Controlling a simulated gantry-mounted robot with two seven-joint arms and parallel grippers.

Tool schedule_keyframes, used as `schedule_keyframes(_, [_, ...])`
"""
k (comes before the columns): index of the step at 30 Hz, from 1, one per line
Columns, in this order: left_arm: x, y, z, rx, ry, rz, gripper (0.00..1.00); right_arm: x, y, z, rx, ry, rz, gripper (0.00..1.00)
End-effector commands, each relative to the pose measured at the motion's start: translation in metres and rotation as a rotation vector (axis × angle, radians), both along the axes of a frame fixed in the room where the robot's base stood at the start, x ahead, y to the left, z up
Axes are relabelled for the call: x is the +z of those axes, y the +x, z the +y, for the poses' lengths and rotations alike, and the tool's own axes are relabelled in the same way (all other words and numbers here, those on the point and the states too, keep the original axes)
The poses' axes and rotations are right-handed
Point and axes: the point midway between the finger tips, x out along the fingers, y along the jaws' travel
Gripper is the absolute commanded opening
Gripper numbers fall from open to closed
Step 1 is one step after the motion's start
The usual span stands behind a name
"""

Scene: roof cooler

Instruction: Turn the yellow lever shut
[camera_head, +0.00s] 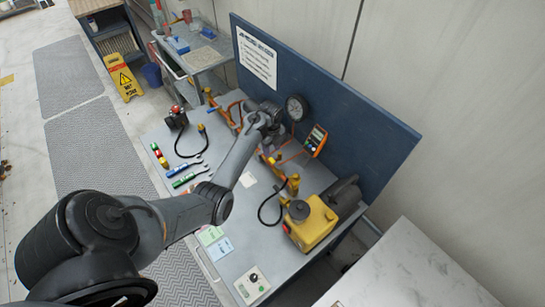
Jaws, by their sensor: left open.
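Orange pipework with yellow valve parts stands along the back of the grey workbench (262,238). One yellow part (293,184) stands at its right end, near the yellow machine. Another yellow part (271,158) shows at the middle, just below my left gripper. I cannot tell which part is the lever or how it is turned. My left gripper (270,113) is open, over the pipework and close to the round black gauge (297,107). Its fingers are small and partly hidden by my arm. My right gripper is out of view.
A yellow machine (311,226) sits on the bench's right part. An orange handheld meter (315,140) is by the blue back panel (350,125). Blue and green tools (186,173) lie at the left. A wet-floor sign (122,77) stands on the floor.

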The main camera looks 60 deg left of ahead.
Motion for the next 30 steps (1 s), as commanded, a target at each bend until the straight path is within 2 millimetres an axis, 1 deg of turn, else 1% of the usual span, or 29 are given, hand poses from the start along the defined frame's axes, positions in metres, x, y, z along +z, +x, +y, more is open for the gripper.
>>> schedule_keyframes(1, [-0.01, -0.001, 0.0, 0.0, 0.0, 0.003, 0.45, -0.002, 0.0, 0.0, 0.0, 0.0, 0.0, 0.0])
schedule_keyframes(6, [-0.037, -0.001, 0.0, 0.001, 0.001, 0.002, 0.45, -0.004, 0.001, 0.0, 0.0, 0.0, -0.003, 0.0])
schedule_keyframes(12, [-0.058, 0.0, 0.0, 0.0, 0.001, 0.001, 0.45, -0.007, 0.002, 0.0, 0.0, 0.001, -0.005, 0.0])
schedule_keyframes(18, [-0.065, 0.0, 0.0, 0.0, 0.002, -0.001, 0.45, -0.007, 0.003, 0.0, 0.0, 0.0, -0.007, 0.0])
schedule_keyframes(26, [-0.066, 0.0, 0.0, 0.001, 0.002, -0.001, 0.45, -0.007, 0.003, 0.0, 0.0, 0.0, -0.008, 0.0])
schedule_keyframes(30, [-0.066, 0.0, 0.0, 0.001, 0.002, -0.001, 0.23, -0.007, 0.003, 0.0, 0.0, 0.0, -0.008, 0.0])
